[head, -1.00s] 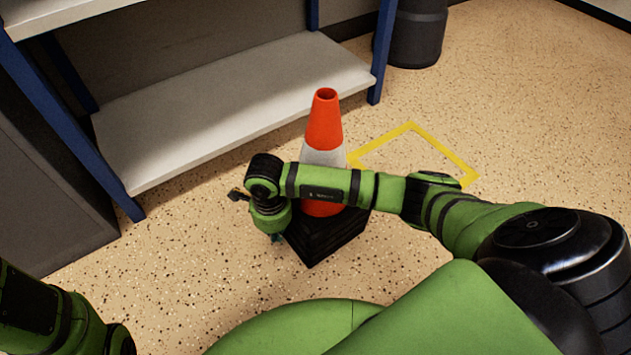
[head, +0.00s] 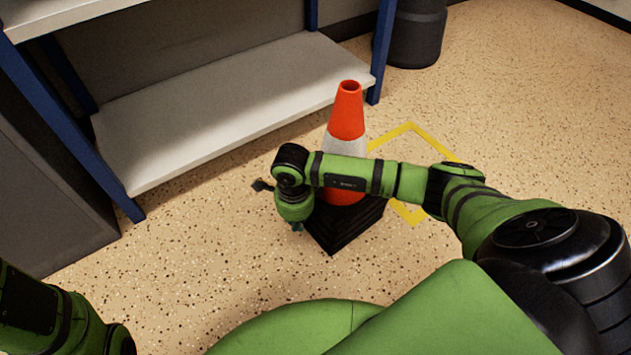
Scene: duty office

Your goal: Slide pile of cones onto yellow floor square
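The pile of cones (head: 347,112), orange with a white band and a stacked black base (head: 345,228), stands upright on the floor. The yellow floor square (head: 412,127) is an outline to the right of and behind the pile; my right arm and the pile cover parts of it. My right arm crosses in front of the cone. The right gripper (head: 297,226) points down at the left side of the black base, close to or touching it; its fingers are mostly hidden. Of my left arm only a link shows at the lower left; its gripper is out of view.
A shelf unit with a grey lower board (head: 230,105) and blue posts (head: 383,50) stands behind the pile. A dark bin (head: 417,35) is at the back. A grey cabinet (head: 50,190) is at left. The speckled floor at right is clear.

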